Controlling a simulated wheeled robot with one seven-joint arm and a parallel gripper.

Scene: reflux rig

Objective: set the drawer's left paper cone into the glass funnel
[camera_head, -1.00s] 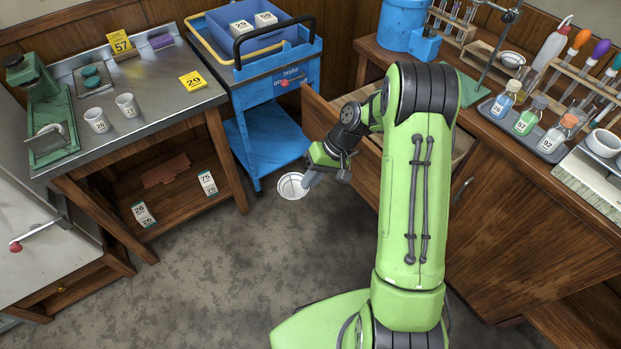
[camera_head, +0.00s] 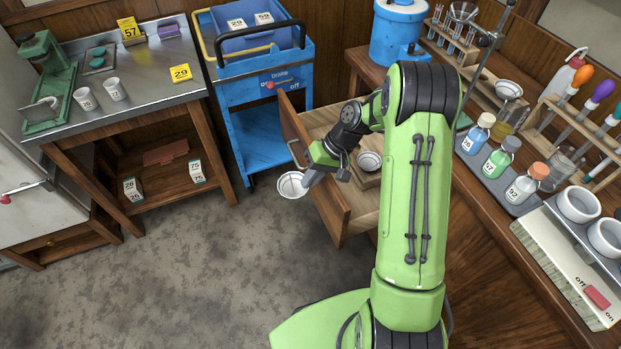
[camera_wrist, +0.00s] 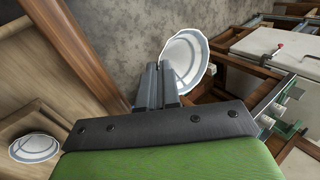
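My gripper (camera_head: 308,181) is shut on a white paper cone (camera_head: 291,185) by its edge, and holds it above the floor just left of the open drawer (camera_head: 341,215). The wrist view shows the held cone (camera_wrist: 188,58) at the tips of the two fingers (camera_wrist: 158,85). Another white cone (camera_head: 369,161) lies in the drawer, partly behind my arm; it also shows in the wrist view (camera_wrist: 35,147). The glass funnel (camera_head: 463,12) is at the top of the head view, above the tube rack by the stand.
The right bench holds a bottle tray (camera_head: 500,180), a white dish (camera_head: 508,90), a switch box (camera_head: 570,260) and tube racks. A blue cart (camera_head: 262,130) stands behind the drawer. The steel table (camera_head: 150,70) is at left. The floor at front left is clear.

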